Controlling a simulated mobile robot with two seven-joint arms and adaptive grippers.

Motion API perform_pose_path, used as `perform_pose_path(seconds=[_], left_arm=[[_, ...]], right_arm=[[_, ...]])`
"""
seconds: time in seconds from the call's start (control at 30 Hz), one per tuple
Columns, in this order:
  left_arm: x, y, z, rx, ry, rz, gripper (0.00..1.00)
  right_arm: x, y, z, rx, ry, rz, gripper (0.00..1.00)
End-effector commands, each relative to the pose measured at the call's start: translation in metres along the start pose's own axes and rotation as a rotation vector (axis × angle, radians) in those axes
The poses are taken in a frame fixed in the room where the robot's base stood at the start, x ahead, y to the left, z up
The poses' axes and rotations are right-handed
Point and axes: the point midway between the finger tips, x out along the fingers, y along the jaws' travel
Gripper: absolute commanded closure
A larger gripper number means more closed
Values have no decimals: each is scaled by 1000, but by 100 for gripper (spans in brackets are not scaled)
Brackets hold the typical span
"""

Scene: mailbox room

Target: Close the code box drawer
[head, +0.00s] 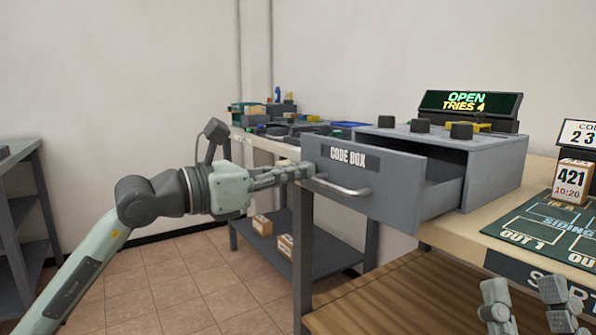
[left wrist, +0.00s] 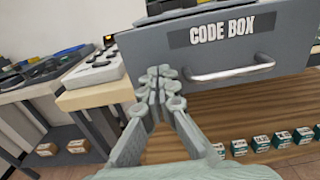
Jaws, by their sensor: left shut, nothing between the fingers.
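The grey code box (head: 475,160) stands on the table with its drawer (head: 385,190) pulled out. The drawer front carries a CODE BOX label and a metal handle (head: 342,187); the handle also shows in the left wrist view (left wrist: 232,75). My left gripper (head: 308,170) is shut and empty, its fingertips at the left part of the drawer front, left of the handle. In the left wrist view the fingertips (left wrist: 161,88) overlap the front's lower left edge; I cannot tell whether they touch it. My right gripper (head: 530,300) is open at the bottom right, below the table edge.
A display (head: 468,103) reading OPEN, TRIES 4 stands behind the box's several dark knobs. A green sorting mat (head: 545,232) and a 421 parcel (head: 572,182) lie to the right. A cluttered bench (head: 262,142) stands behind the drawer, with small boxes on its lower shelf.

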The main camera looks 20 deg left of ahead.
Motion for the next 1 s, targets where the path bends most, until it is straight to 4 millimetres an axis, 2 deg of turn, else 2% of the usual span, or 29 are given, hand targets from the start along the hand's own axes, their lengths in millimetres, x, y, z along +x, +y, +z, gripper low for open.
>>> perform_pose_path(seconds=[0.07,0.17,0.4,0.5,0.67,1.0], left_arm=[[5,0,2,-2,-2,-1,100],[21,1,6,-6,-4,-1,100],[86,0,5,-6,-4,-3,100],[105,0,3,-4,-3,-1,100],[117,0,1,0,-1,0,100],[118,0,1,0,-4,0,100]], right_arm=[[2,0,2,1,-22,0,60],[4,-3,15,9,-129,-1,60],[-11,-8,62,19,-447,-6,60],[-20,-5,77,8,-538,-3,60],[-28,-2,89,0,-600,-1,60],[-28,-2,89,0,-601,-1,60]])
